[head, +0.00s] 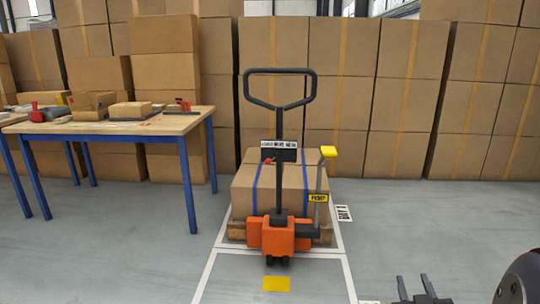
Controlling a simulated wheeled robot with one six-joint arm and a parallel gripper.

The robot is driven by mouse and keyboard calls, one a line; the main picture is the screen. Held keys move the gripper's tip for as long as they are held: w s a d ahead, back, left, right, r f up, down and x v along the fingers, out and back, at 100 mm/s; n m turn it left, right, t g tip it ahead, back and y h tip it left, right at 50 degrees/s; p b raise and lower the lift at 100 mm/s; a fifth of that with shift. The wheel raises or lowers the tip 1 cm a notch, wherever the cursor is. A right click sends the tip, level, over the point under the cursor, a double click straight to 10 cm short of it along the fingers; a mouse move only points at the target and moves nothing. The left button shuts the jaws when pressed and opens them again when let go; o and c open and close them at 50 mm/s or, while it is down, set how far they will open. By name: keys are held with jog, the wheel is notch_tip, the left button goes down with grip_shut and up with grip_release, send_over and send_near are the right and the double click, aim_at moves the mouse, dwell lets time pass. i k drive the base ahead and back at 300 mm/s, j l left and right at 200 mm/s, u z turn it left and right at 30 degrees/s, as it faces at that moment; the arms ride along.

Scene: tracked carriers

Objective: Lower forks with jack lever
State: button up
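An orange pallet jack (279,237) stands ahead in the middle of the head view, its black loop handle (279,105) upright. A grey lever with a yellow end (328,152) and a yellow label (318,198) rises at its right side. A small red part (268,161) shows below the sign on the handle. Behind the jack, a strapped carton (240,190) rests on a wooden pallet (237,230). The forks are hidden, so their height cannot be told. My gripper (421,287) is at the bottom right, fingers apart and empty, well short of the lever.
A wooden table (175,124) with blue legs stands at the left, with small boxes and tools on it. Stacked cartons (405,100) wall off the back. White floor lines (208,275) frame the jack, with a yellow floor mark (276,284) in front. The floor at the right (440,225) is clear.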

aim_at(268, 161)
jog(key=i+j+z, duration=0.1)
jog(key=i+j, duration=0.2)
jog(key=i+j+z, duration=0.1)
jog(key=i+j, duration=0.15)
jog(key=j, duration=0.2)
jog(key=i+j+z, duration=0.1)
jog(key=i+j, duration=0.15)
jog(key=j, duration=0.15)
jog(key=i+j, duration=0.25)
jog(key=j, duration=0.15)
jog(key=i+j+z, duration=0.15)
jog(key=j, duration=0.25)
jog(key=i+j+z, duration=0.1)
jog(key=i+j, duration=0.2)
jog(key=j, duration=0.15)
jog(key=i+j+z, duration=0.1)
jog(key=j, duration=0.4)
jog(key=i+j+z, duration=0.1)
jog(key=i+j, duration=0.15)
jog(key=j, duration=0.2)
